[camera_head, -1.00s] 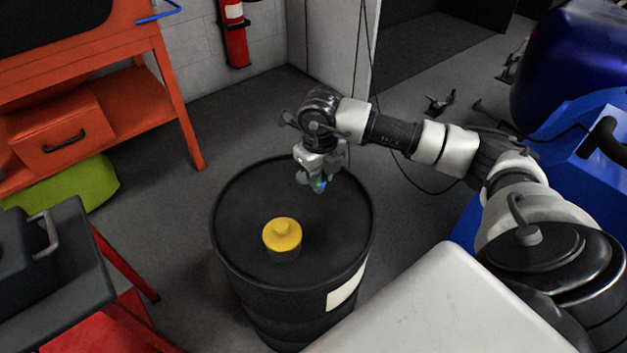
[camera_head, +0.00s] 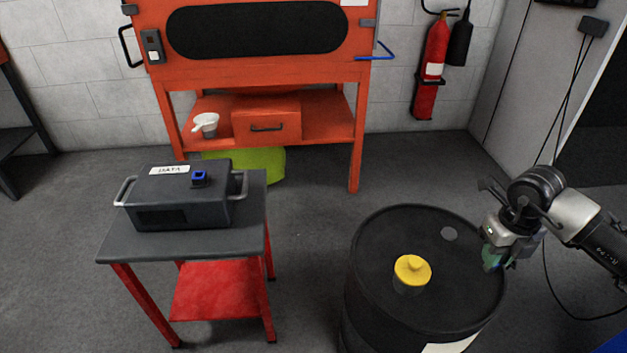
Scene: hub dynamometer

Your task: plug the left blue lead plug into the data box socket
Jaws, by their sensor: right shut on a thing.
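The grey data box (camera_head: 180,205) stands on the small red cart with a dark top, left in the head view. It has a white label and handles at both ends. Its blue square socket (camera_head: 199,178) is on top, near the right. My right gripper (camera_head: 490,262) is at the right, over the drum's right edge and far from the box. It is shut on a small blue-green thing, seemingly the blue lead plug, mostly hidden by the fingers. No cable can be made out on it. My left gripper is not in view.
A black drum (camera_head: 375,260) with a yellow-capped object (camera_head: 412,270) on its lid stands between my right gripper and the cart (camera_head: 125,252). An orange bench (camera_head: 340,125) and a fire extinguisher (camera_head: 432,65) are behind. Grey floor is clear between cart and drum.

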